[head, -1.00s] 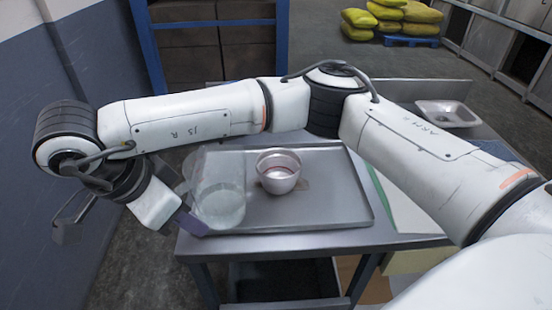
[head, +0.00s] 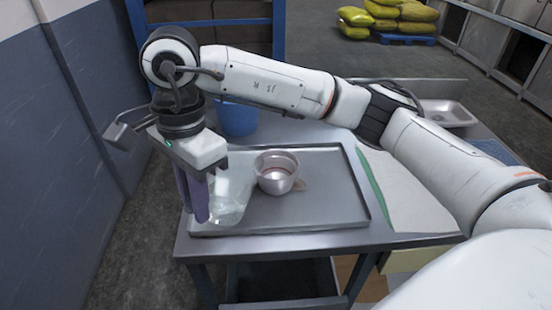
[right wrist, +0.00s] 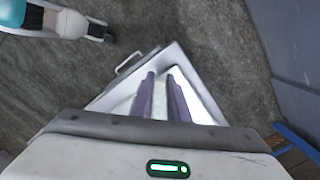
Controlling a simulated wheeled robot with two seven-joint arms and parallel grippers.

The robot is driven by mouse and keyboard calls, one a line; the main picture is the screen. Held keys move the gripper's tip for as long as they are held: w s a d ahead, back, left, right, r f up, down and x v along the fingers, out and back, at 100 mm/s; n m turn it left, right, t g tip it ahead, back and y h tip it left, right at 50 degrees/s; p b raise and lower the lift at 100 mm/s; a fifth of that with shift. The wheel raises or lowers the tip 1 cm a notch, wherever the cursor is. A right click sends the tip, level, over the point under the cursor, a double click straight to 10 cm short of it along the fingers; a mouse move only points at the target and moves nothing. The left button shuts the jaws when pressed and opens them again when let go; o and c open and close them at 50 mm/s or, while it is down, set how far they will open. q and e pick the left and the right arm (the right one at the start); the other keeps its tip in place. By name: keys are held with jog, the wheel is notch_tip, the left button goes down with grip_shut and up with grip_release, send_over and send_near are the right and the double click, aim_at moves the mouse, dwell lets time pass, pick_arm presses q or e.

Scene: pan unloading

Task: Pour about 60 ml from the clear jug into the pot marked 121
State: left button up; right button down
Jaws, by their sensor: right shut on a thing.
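My right gripper (head: 197,197), with purple fingers, is shut on the clear jug (head: 232,190) at the left end of the metal tray (head: 330,212). The jug looks slightly tilted, and clear liquid shows faintly in its lower part. The jug also shows between and around the fingers in the right wrist view (right wrist: 203,98). A small metal pot (head: 277,175) stands upright on the tray, just right of the jug and apart from the gripper. I cannot read a number on the pot. My left gripper does not show in the head view.
The tray lies on a steel table (head: 285,240). A blue bucket (head: 238,119) stands behind it, under my right arm. The tray's right part is clear. A blue wall (head: 75,130) is at the left.

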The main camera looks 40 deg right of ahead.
jog(key=shift+w+d+r+y, duration=0.2)
jog(key=shift+d+r+y, duration=0.45)
jog(key=shift+d+y, duration=0.35)
jog(key=shift+d+r+g+y+p, duration=0.2)
jog(key=shift+r+g+y+p, duration=0.1)
jog(key=shift+g+y, duration=0.15)
jog(key=shift+w+d+r+y, duration=0.1)
jog(key=shift+r+y, duration=0.05)
jog(key=shift+y, duration=0.2)
jog(key=shift+w+d+r+y+p, duration=0.15)
jog(key=shift+r+y+p, duration=0.15)
jog(key=shift+r, duration=0.25)
jog(key=shift+s+d+r+y+p, duration=0.1)
jog(key=shift+d+r+y+p, duration=0.1)
jog(key=shift+r+y, duration=0.25)
jog(key=shift+w+d+r+g+y, duration=0.15)
jog(key=shift+d+r+g+y, duration=0.2)
jog(key=shift+y, duration=0.4)
jog(key=shift+d+r+y, duration=0.35)
jog(key=shift+y, duration=0.15)
dwell(0.4)
